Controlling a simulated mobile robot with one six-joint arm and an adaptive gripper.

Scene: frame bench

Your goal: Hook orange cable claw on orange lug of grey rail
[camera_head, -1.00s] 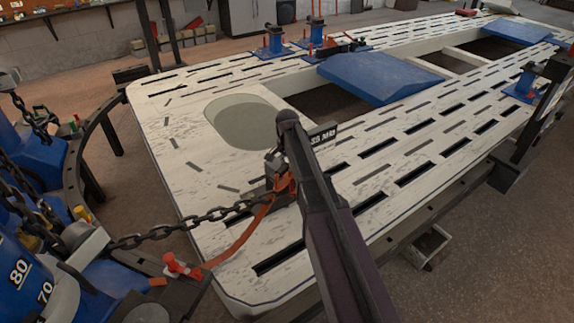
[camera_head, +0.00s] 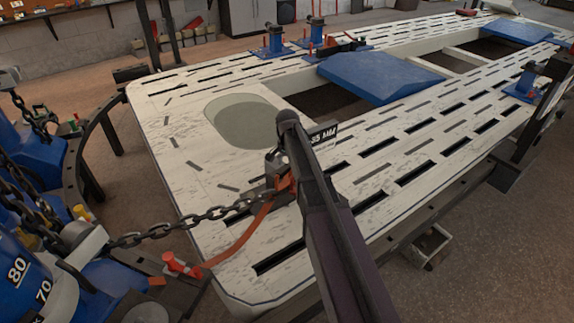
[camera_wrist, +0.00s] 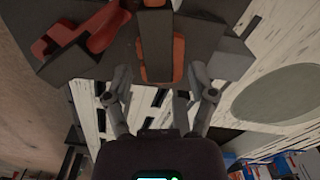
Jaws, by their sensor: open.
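In the head view an orange strap (camera_head: 240,240) rises from a red-handled post to an orange piece (camera_head: 284,183) at a dark grey block (camera_head: 262,192) on the pale bench. My arm hides much of this spot. In the wrist view my gripper (camera_wrist: 160,82) is open, one finger on each side of an upright orange piece (camera_wrist: 160,58) set among dark grey blocks. A red-orange curved part (camera_wrist: 85,32) lies to its left. I cannot tell surely which orange part is the claw and which the lug, or whether they are hooked.
A heavy chain (camera_head: 180,221) runs from the blue machine at left to the same spot. The slotted bench (camera_head: 185,165) has an oval opening (camera_head: 243,122) behind the gripper. A blue ramp plate (camera_head: 378,77) and blue stands (camera_head: 274,42) stand farther back.

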